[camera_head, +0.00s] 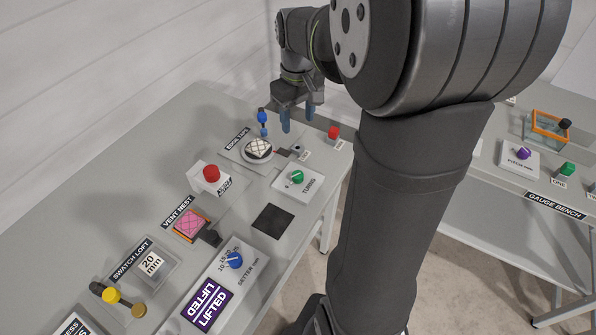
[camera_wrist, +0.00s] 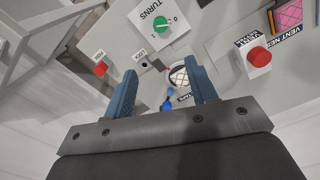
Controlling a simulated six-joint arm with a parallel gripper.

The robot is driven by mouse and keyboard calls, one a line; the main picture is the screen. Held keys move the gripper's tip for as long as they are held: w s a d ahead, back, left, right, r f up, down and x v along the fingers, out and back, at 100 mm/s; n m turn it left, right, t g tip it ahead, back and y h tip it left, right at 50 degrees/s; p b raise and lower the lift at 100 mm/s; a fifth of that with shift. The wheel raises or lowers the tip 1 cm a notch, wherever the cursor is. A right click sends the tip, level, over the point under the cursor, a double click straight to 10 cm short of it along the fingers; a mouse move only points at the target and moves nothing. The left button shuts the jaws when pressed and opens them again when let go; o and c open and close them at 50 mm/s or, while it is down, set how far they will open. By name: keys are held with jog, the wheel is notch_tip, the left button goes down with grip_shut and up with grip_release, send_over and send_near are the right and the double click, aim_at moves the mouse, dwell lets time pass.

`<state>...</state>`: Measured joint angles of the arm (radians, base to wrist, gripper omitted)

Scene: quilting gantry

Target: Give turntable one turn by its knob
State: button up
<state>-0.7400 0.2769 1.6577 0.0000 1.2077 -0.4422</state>
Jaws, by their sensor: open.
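The turntable (camera_head: 258,149) appears to be the round disc with a pale quilted pattern, on a grey plate at the far end of the left bench. It also shows between the fingers in the wrist view (camera_wrist: 179,76). A small blue knob (camera_head: 262,118) stands upright at its far side, seen in the wrist view too (camera_wrist: 168,106); whether it joins the disc I cannot tell. My gripper (camera_head: 298,118) is open and empty, its blue fingers above the bench to the right of the blue knob. In the wrist view the fingers (camera_wrist: 160,74) appear apart from everything.
A green dial marked TURNS (camera_head: 297,177), a red knob (camera_head: 334,132) and a red button (camera_head: 211,173) stand nearby. The vent nest (camera_head: 191,226) and a blue dial (camera_head: 234,260) are nearer. The gauge bench (camera_head: 520,185) is at right. My arm hides the middle.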

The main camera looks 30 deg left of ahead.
aim_at(298, 174)
notch_tip(298, 174, down, 20)
jog(key=n, duration=1.7)
jog(key=shift+f, duration=0.1)
jog(key=c, duration=1)
